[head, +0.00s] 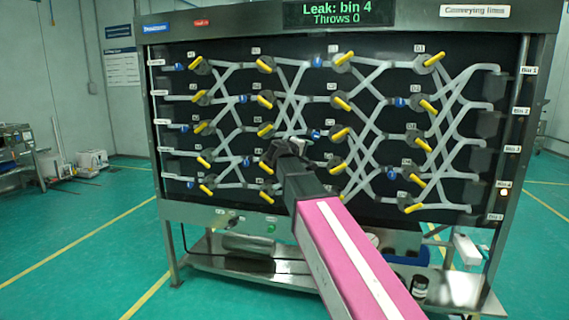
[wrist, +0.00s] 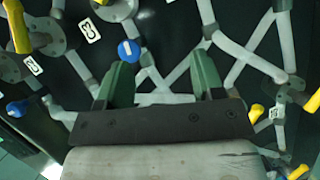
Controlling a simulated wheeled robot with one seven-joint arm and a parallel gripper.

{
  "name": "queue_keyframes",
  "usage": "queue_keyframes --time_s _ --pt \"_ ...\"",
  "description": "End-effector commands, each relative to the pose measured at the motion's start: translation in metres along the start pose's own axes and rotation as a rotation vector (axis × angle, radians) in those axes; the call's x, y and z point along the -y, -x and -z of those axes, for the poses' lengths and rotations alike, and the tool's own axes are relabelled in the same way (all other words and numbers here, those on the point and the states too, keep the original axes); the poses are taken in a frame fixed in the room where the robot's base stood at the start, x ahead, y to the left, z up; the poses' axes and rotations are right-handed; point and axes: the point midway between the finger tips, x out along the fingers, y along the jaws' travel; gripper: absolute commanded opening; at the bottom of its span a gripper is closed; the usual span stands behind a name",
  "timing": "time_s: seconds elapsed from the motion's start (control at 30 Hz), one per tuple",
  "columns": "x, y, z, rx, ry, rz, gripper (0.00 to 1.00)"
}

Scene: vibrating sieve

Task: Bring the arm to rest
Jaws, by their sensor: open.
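My arm reaches up from the lower right of the head view to the middle of an upright black panel (head: 225,115). My gripper (head: 288,145) is in front of the panel's centre, between two columns of yellow-handled valves. In the wrist view my gripper (wrist: 162,85) shows two green fingers spread apart with nothing between them. Grey pipes show behind the fingers, and a round blue marker (wrist: 129,50) shows behind the left finger. Whether a fingertip touches the panel, I cannot tell.
Valves with yellow handles (head: 340,103) stick out across the panel. A green-lettered display (head: 337,12) reads "Leak: bin 4, Throws 0". A steel shelf (head: 210,262) lies below the panel. Open green floor (head: 80,240) is on the left.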

Motion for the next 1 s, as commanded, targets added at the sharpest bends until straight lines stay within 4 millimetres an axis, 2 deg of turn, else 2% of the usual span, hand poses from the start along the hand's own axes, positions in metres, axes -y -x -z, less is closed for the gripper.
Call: queue_keyframes --time_s 0.03,0.23,0.37,0.5,0.67,0.8,0.9,1.0 --pt "0.026 -0.005 -0.018 0.021 -0.015 0.053 0.62" --pt "0.131 -0.019 -0.083 0.120 -0.104 0.300 0.62" --pt "0.195 -0.017 -0.126 0.197 -0.167 0.459 0.62" --pt "0.259 -0.006 -0.172 0.291 -0.239 0.628 0.62" --pt "0.324 0.018 -0.223 0.409 -0.326 0.816 0.62" --pt "0.373 0.046 -0.264 0.519 -0.406 0.975 0.62" --pt "0.401 0.067 -0.287 0.592 -0.461 1.073 0.62" --pt "0.419 0.085 -0.304 0.650 -0.504 1.151 0.62"
